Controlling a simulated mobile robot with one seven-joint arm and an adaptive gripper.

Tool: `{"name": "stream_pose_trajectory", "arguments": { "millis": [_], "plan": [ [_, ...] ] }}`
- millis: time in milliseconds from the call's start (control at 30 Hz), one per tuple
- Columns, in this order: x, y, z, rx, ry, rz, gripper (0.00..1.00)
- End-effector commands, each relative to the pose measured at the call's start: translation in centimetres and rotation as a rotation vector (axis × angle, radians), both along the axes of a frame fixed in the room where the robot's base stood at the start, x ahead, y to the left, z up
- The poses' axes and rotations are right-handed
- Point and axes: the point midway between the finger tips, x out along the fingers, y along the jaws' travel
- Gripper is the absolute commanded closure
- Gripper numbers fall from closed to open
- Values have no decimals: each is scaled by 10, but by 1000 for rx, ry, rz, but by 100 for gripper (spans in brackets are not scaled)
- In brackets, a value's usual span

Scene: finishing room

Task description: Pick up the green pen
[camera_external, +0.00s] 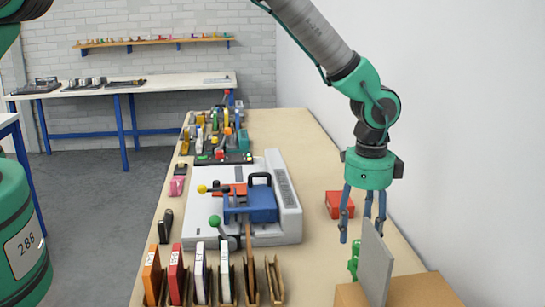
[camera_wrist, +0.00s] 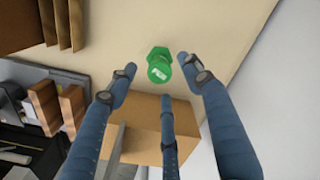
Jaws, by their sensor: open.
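A small green object (camera_external: 354,260) stands on the long wooden table, just left of a grey upright panel. It also shows in the wrist view (camera_wrist: 159,67), nearly end-on, with a hexagonal part and a round face bearing a white mark. I cannot tell for sure that it is a pen. My gripper (camera_external: 361,228) has three blue fingers, spread open and empty, pointing down above the green object. In the wrist view, the fingertips (camera_wrist: 158,76) appear around the green object, apart from it.
The grey panel (camera_external: 376,266) rises from a brown box (camera_external: 412,292) close to the fingers. A red box (camera_external: 338,204) lies behind. A white machine (camera_external: 290,205) and a row of upright slabs in wooden holders (camera_external: 200,277) stand left. The wall is on the right.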

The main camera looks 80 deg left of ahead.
Motion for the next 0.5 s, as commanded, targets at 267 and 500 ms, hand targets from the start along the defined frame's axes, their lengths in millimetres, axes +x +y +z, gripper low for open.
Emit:
{"name": "stream_pose_trajectory", "arguments": {
  "millis": [267,500],
  "plan": [
    [-2,-1,-29,0,2,0,50],
    [-1,-1,-41,0,0,0,50]
  ]
}}
